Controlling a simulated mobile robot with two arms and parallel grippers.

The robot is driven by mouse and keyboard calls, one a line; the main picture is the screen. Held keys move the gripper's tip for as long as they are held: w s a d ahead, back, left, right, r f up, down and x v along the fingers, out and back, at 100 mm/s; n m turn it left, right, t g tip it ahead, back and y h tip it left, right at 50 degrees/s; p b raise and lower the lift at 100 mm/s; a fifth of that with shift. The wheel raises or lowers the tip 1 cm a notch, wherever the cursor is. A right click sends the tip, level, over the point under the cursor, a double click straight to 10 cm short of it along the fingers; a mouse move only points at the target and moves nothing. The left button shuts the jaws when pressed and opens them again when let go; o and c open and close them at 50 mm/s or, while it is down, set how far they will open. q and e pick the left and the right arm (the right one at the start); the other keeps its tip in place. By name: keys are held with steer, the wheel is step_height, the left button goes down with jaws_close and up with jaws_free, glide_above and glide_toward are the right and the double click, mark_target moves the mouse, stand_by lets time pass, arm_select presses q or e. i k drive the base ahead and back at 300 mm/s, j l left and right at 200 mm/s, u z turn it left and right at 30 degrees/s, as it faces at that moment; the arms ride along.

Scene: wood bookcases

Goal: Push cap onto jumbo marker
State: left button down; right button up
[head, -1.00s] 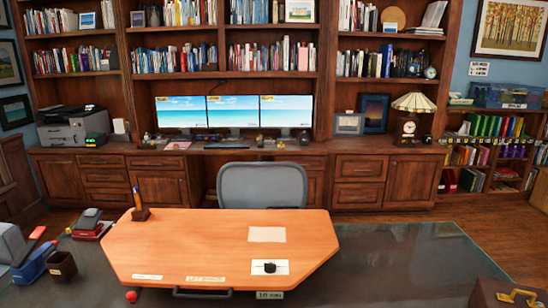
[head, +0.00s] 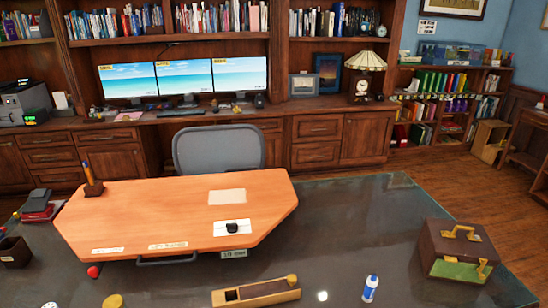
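A short upright cylinder (head: 370,289), white with blue at its top and base, stands on the dark desk at the front right; it may be the jumbo marker. A small white piece (head: 322,296) lies to its left; I cannot tell if it is the cap. A small black object (head: 232,228) sits on a white pad on the orange desktop and could also be a cap. Neither small object touches the cylinder. Neither of my grippers shows in the head view.
A wooden box (head: 256,292) lies at the front edge. A brown-and-green case (head: 455,252) stands at right. A pen stand (head: 93,188) and dark cup (head: 15,252) are at left. A grey chair (head: 218,150) is behind.

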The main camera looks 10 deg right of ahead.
mark_target(372, 282)
steer(key=z, duration=1.1)
